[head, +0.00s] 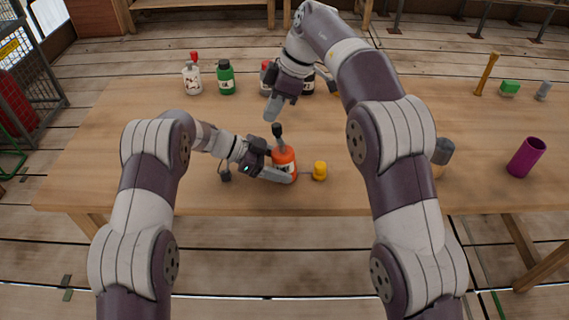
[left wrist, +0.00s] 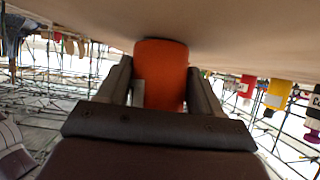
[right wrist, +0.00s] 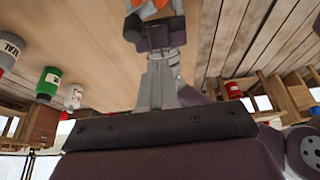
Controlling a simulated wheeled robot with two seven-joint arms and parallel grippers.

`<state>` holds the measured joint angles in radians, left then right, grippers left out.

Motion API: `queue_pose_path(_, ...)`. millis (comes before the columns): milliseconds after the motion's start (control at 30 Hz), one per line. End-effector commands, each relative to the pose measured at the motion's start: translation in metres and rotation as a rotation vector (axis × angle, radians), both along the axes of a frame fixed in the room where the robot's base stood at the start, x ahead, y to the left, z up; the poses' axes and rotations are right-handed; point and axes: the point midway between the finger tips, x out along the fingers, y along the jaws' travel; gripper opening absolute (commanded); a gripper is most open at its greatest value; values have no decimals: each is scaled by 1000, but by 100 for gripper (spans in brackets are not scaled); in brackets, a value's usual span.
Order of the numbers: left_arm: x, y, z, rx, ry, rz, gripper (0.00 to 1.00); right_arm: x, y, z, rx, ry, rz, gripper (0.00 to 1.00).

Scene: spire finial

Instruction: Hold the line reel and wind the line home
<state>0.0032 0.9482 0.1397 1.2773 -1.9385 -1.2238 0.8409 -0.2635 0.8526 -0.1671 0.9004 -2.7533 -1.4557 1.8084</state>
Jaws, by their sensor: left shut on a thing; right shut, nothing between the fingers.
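The line reel (head: 284,157) is an orange body with a pale label, near the front middle of the table. A dark knob on a stem (head: 277,130) rises above it. A yellow piece (head: 320,170) stands just right of it, with a thin line between them. My left gripper (head: 279,173) is shut on the reel from the left; in the left wrist view the orange body (left wrist: 160,75) sits between both fingers. My right gripper (head: 271,112) is shut and empty, above and behind the knob. In the right wrist view its fingers (right wrist: 158,85) are together, and the reel is mostly hidden.
Several bottles stand at the back, including a white one (head: 192,78) and a green one (head: 225,78). A magenta cylinder (head: 526,157), a brass-coloured rod (head: 486,74) and a green block (head: 510,87) are at the right. The table's (head: 110,150) left part is mostly clear.

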Motion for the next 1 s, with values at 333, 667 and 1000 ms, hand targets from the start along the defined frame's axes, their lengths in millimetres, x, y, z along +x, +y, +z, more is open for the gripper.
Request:
queue_pose_path(333,0,0,0,0,-1,0,48,0,0,0,0,0,0,0)
queue_pose_path(667,0,0,0,0,0,0,48,-8,1,24,-1,0,-1,0)
queue_pose_path(1000,0,0,0,0,0,0,48,-8,1,-23,0,3,-1,0)
